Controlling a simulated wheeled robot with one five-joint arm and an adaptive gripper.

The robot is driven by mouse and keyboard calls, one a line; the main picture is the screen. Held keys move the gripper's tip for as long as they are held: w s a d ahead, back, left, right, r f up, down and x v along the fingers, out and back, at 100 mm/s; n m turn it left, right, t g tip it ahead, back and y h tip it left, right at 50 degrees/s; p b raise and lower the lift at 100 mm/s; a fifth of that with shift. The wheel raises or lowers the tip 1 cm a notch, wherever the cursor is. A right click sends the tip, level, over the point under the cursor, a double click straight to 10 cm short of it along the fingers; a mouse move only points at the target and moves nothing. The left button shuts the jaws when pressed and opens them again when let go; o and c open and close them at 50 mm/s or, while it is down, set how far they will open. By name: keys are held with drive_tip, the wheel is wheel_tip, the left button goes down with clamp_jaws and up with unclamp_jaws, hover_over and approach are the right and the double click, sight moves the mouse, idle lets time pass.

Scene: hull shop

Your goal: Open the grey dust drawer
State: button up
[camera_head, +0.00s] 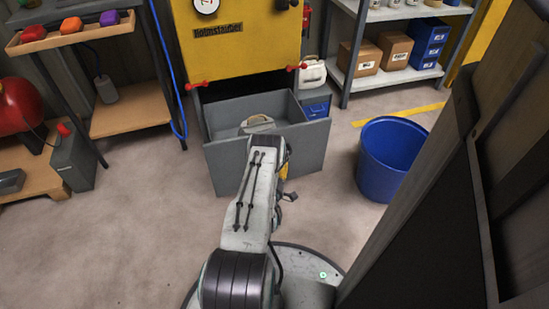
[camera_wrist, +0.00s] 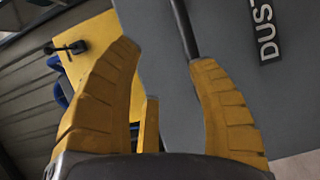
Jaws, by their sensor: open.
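The grey dust drawer (camera_head: 304,152) stands pulled out below the yellow cabinet in the head view, its inside visible from above. Its grey front fills much of the wrist view (camera_wrist: 235,45), with part of a "DUS" label at the right. A dark bar handle (camera_wrist: 183,28) runs down that front to the right fingertip. My gripper (camera_wrist: 165,54) is open, its yellow fingers spread in front of the drawer. The handle's lower end meets the right finger in the picture; I cannot tell whether they touch. In the head view my arm hides most of the gripper.
The yellow cabinet (camera_head: 250,45) stands behind the drawer. A blue bin (camera_head: 390,160) stands to the right on the floor. A dark upright structure (camera_head: 430,215) fills the right foreground. A bench (camera_head: 130,112) and a red tank (camera_head: 18,105) are at left. The floor front left is clear.

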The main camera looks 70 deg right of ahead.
drive_tip(key=shift+s+a+f, duration=0.1)
drive_tip(key=shift+a, duration=0.3)
idle(0.8)
